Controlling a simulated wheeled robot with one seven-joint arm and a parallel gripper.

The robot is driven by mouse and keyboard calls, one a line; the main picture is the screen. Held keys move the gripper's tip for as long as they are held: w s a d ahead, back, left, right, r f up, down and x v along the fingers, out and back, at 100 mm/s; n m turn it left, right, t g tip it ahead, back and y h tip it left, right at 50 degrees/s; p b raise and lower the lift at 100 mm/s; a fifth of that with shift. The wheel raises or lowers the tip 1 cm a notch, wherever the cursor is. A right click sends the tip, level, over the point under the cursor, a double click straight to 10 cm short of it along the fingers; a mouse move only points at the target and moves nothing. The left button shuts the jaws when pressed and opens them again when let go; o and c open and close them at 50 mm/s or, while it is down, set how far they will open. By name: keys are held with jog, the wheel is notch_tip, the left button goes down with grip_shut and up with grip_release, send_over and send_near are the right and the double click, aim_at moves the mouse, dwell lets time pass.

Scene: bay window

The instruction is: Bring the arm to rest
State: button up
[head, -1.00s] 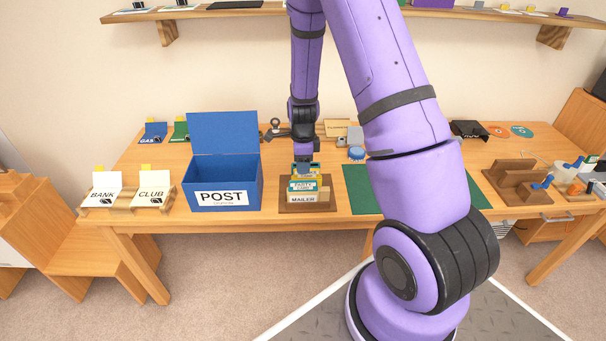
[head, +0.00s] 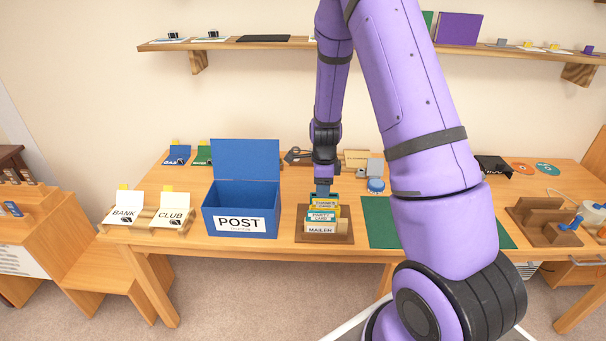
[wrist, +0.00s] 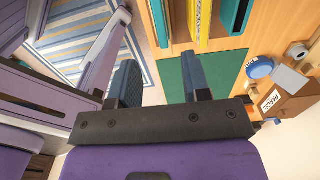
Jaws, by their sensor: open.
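My purple arm reaches over the desk (head: 370,257) in the head view. My gripper (head: 322,188) points down just above and behind the card stand (head: 340,238) marked MAILER, with its jaws partly hidden there. In the wrist view my gripper (wrist: 162,85) shows two dark fingers spread apart with nothing between them. The stand's yellow and teal cards (wrist: 235,15) lie beyond the fingers at the top of that view. Whether the fingers touch any card cannot be told from the head view.
An open blue POST box (head: 240,208) stands left of the card stand. BANK and CLUB cards (head: 172,207) stand in wooden holders at far left. A green mat (head: 382,222) lies to the right, with a blue round item (head: 376,185) behind it. A shelf (head: 260,43) runs above.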

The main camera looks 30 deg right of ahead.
jog(key=s+a+r+n+t, duration=0.1)
jog(key=s+a+r+n, duration=0.2)
jog(key=r, duration=0.4)
jog(key=s+a+r+n+t, duration=0.15)
jog(key=r+n, duration=0.25)
jog(key=r, duration=0.4)
jog(key=s+a+r+n, duration=0.2)
jog(key=a+r+n, duration=0.15)
jog(key=r, duration=0.35)
jog(key=s+a+r+n+t, duration=0.1)
jog(key=s+a+r+n, duration=0.1)
jog(key=s+r+n, duration=0.4)
jog(key=s+a+r+n+t, duration=0.1)
jog(key=s+a+r+n, duration=0.2)
jog(key=s+r+n, duration=0.4)
jog(key=s+n, duration=0.1)
jog(key=s, duration=0.6)
jog(key=shift+t, duration=0.35)
